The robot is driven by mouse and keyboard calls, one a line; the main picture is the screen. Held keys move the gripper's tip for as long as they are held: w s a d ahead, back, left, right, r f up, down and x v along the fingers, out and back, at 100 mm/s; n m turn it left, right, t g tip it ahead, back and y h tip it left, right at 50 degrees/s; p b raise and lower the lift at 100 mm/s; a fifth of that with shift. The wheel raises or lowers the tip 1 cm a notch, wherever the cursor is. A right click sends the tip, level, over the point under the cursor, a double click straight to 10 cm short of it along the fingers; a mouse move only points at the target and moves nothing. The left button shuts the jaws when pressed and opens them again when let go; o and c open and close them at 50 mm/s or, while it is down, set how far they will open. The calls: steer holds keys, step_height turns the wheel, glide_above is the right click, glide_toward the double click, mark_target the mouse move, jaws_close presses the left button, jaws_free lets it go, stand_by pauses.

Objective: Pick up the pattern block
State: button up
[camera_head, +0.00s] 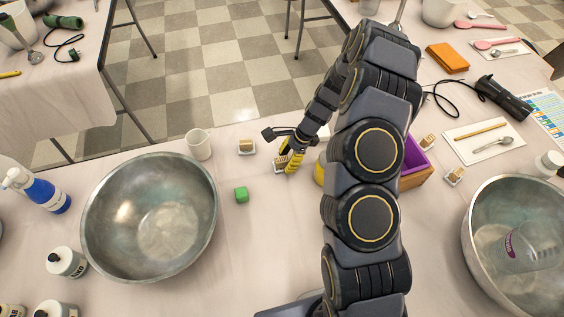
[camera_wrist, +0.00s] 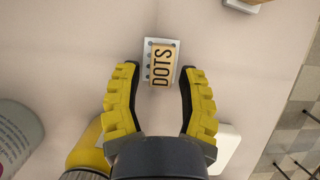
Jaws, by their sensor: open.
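A small wooden block marked DOTS (camera_wrist: 163,60), with a pale base plate showing holes or dots, lies on the table in the wrist view. It appears to be the pattern block; similar small blocks stand elsewhere. My gripper (camera_wrist: 158,74) is open, its yellow fingers on either side of the block's near part with gaps both sides. In the head view my gripper (camera_head: 289,158) is over the table, and the block (camera_head: 280,164) shows partly beside the fingers. Its height above the block is hard to tell.
A large metal bowl (camera_head: 150,217) is farther left. A yellow container (camera_wrist: 88,150) is close by my left finger. A purple-lined wooden box (camera_head: 414,165) stands right.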

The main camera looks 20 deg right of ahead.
mark_target(283, 159)
jaws_close()
steer(key=shift+r, duration=0.45)
step_height(283, 159, up, 3)
steer(key=shift+f, duration=0.2)
steer(key=s+a+r, duration=0.1)
steer(key=s+r, duration=0.8)
steer(key=s, duration=0.5)
steer(key=shift+r, duration=0.25)
